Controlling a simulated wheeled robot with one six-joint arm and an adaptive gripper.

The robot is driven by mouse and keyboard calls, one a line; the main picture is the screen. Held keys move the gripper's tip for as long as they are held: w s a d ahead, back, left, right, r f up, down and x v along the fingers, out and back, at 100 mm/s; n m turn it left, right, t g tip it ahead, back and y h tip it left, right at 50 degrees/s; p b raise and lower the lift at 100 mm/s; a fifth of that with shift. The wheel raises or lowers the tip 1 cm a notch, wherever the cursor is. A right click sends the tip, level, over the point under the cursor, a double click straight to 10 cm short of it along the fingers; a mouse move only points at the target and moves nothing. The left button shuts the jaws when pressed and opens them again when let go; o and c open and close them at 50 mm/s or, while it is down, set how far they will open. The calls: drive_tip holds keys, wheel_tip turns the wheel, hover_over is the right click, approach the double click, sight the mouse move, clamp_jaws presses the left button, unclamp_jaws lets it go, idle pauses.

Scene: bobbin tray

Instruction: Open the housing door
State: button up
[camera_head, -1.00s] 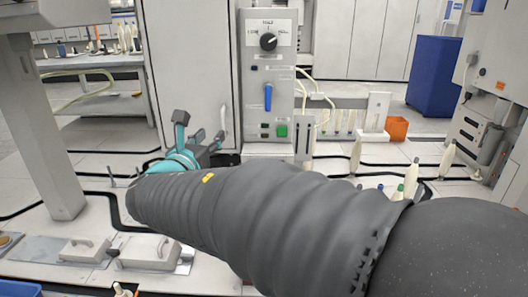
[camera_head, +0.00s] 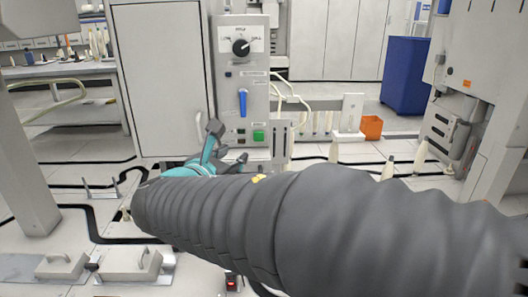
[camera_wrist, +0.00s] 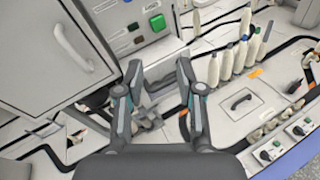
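The housing door (camera_head: 160,75) is a tall, pale grey panel on the left of the control panel. It looks shut. Its vertical handle (camera_head: 199,127) is near the lower right edge, partly beside my gripper. In the wrist view the door (camera_wrist: 40,60) fills the left, with its curved handle (camera_wrist: 72,47) in full view. My gripper (camera_wrist: 158,75) is open and empty, with both fingers to the right of the handle and apart from it. In the head view my gripper (camera_head: 213,143) is in front of the door's lower right edge.
The control panel (camera_head: 255,100) has a black knob, a blue lever and a green button. White bobbins (camera_wrist: 225,62) stand right of my gripper in the wrist view. An orange bin (camera_head: 371,127) and a blue bin (camera_head: 405,75) are farther right. Lidded trays (camera_head: 130,262) lie at front left.

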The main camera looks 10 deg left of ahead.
drive_tip(key=shift+w+d+f+m+h, duration=0.1)
drive_tip(key=shift+d+m+h, duration=0.1)
drive_tip(key=shift+d, duration=0.25)
drive_tip(key=shift+w+d+m+h, duration=0.1)
drive_tip(key=shift+d+m, duration=0.1)
drive_tip(key=shift+d, duration=0.25)
drive_tip(key=shift+g, duration=0.3)
